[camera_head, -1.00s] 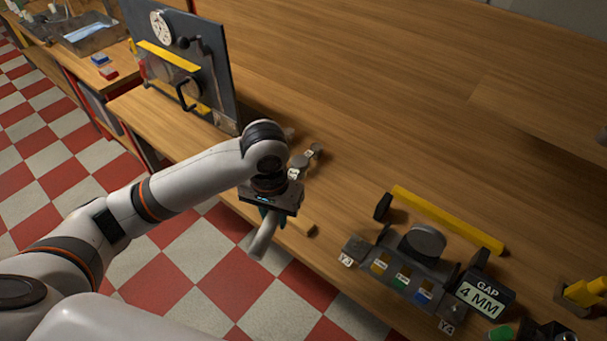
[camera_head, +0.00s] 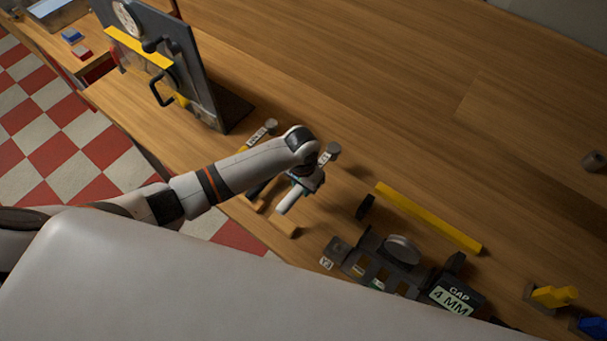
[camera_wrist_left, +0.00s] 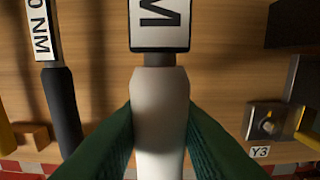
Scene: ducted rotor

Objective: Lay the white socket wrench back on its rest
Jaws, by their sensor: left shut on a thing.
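The white socket wrench has a white handle (camera_head: 289,200) and a label plate with its head (camera_head: 333,149) towards the back. My left gripper (camera_head: 302,187) is shut on the handle, above the bench near its front edge. In the left wrist view the green fingertips (camera_wrist_left: 158,125) press both sides of the white handle (camera_wrist_left: 158,90), and its label (camera_wrist_left: 160,25) lies ahead. A wooden rest block (camera_head: 284,227) stands just below the handle's end in the head view. Whether the wrench touches a rest is unclear. My right gripper is out of view.
A second wrench with a dark handle (camera_wrist_left: 62,110) lies left of the held one, beside another wooden block (camera_wrist_left: 30,136). The Y3 fixture (camera_wrist_left: 265,122) is to the right. A dark upright panel (camera_head: 195,75) stands left.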

